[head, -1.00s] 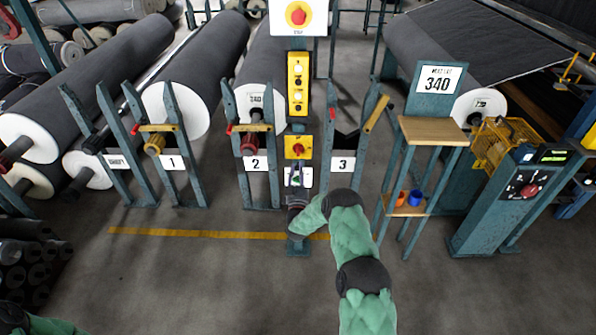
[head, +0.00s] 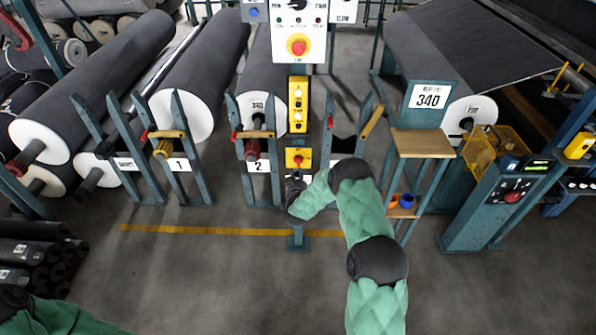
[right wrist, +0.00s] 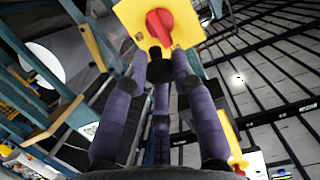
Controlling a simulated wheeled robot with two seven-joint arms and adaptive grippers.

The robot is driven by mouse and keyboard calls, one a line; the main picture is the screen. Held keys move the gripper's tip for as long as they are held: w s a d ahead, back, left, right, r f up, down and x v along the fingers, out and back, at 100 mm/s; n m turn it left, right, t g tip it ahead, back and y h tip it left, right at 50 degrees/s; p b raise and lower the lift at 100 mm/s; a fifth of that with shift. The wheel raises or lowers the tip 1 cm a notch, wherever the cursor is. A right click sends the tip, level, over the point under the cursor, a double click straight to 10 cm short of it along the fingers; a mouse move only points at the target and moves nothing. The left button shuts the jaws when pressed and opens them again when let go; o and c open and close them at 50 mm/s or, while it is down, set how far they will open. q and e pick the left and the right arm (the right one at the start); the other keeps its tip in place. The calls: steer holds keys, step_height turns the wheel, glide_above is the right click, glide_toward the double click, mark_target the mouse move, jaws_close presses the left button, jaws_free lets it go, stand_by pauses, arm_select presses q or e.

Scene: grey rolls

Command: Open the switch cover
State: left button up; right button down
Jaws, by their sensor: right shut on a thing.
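The yellow switch cover (head: 299,158) with a red rotary handle is on the teal post between stands 2 and 3. It shows at the top of the right wrist view (right wrist: 186,36), its yellow face and red handle towards the camera. My right gripper (head: 296,176) reaches it from below. In the right wrist view its purple-grey fingers (right wrist: 160,72) are closed in at the cover's lower edge, dark tips just under the red handle. The exact contact is hidden behind the tips. My left gripper is out of view; only its green sleeve shows at bottom left.
A yellow button box (head: 298,104) and a white panel with a red stop button (head: 297,46) are above on the post. A wooden-topped stand (head: 422,143) is close right of my right arm.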

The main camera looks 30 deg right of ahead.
mark_target(298, 153)
steer(key=r+g+y+p, duration=0.1)
steer(key=r+p, duration=0.1)
steer(key=p, duration=0.2)
steer(key=r+g+y+p, duration=0.1)
steer(key=r+g+p, duration=0.1)
steer(key=r+p, duration=0.1)
steer(key=r+g+p, duration=0.1)
steer(key=r+p, duration=0.2)
steer(key=p, duration=0.2)
steer(key=shift+w+d+g+y, duration=0.2)
steer(key=shift+w+g+y, duration=0.1)
steer(key=shift+w+y, duration=0.1)
steer(key=shift+w+d+r+p, duration=0.2)
steer(key=shift+w+r+p, duration=0.05)
steer(key=shift+r+p, duration=0.5)
steer(key=shift+w+d+r+p, duration=0.2)
steer(key=shift+w+r+p, duration=0.1)
steer(key=shift+r+p, duration=0.15)
steer(key=shift+r, duration=0.1)
steer(key=c, duration=1)
jaws_free()
steer(key=shift+c, duration=0.2)
steer(key=shift+w+f, duration=0.1)
steer(key=shift+f, duration=0.3)
steer(key=shift+s+a, duration=0.2)
steer(key=shift+s, duration=0.1)
steer(key=v, duration=1.1)
steer(key=shift+a+r, duration=0.1)
steer(key=shift+r, duration=0.2)
